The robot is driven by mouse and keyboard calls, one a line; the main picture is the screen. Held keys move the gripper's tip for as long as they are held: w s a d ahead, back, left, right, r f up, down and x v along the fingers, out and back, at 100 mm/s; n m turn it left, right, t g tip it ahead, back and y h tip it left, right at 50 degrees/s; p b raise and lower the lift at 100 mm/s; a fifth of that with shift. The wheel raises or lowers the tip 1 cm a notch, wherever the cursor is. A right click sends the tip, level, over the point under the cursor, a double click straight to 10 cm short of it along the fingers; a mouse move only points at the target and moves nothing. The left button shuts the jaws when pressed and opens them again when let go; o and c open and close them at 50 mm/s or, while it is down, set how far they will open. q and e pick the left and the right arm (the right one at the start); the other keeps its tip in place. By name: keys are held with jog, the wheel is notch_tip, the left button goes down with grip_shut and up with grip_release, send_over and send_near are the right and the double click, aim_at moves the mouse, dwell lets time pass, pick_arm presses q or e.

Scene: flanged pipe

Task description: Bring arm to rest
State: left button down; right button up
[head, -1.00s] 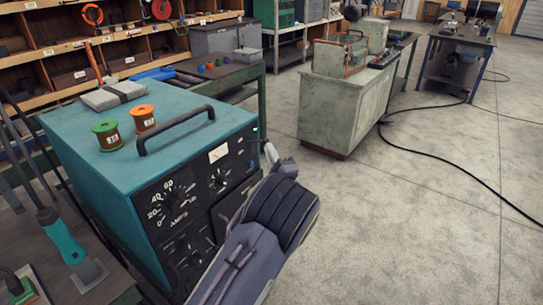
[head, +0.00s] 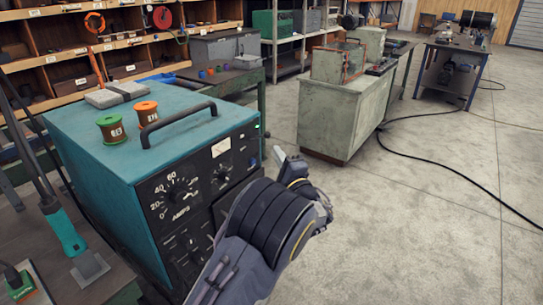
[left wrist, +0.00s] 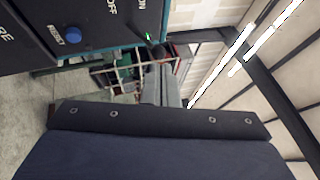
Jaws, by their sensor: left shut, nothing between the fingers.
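My left arm comes up from the bottom middle of the head view, in front of the teal welding machine (head: 110,165). My left gripper (head: 280,155) is at the arm's far end, pointing away, just right of the machine's front panel. It is shut and empty. In the left wrist view the grey fingers (left wrist: 167,88) show together beyond the dark wrist edge, apart from the panel with its blue knob (left wrist: 73,36). My right gripper is in neither view.
The machine carries a black handle (head: 180,122), a green spool (head: 111,129), an orange spool (head: 147,112) and a grey pad (head: 116,94). A grey cabinet (head: 335,120) stands beyond. A black cable (head: 440,165) crosses the floor.

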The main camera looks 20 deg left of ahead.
pick_arm(q)
jog(key=f+b+v, duration=0.1)
jog(key=b+v, duration=0.1)
jog(key=v, duration=0.7)
jog(key=s+a+f+n+g+h+p, duration=0.1)
jog(key=s+a+f+n+g+h, duration=0.2)
jog(key=s+a+g, duration=0.5)
jog(key=s+a+f+n+g+h, duration=0.1)
jog(key=s+a+f+n+g, duration=0.3)
jog(key=s+a, duration=0.5)
jog(key=s+n+g+h, duration=0.2)
jog(key=s+n+h, duration=0.1)
jog(key=s+h, duration=0.55)
pick_arm(e)
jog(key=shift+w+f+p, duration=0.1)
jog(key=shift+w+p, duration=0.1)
jog(key=shift+p, duration=0.4)
pick_arm(q)
jog(key=s+d+r+n+t+h, duration=0.3)
jog(key=s+d+h, duration=0.2)
jog(key=s+d, duration=0.4)
jog(key=shift+s+r+t, duration=0.15)
jog(key=shift+s+t, duration=0.25)
jog(key=shift+s, duration=0.25)
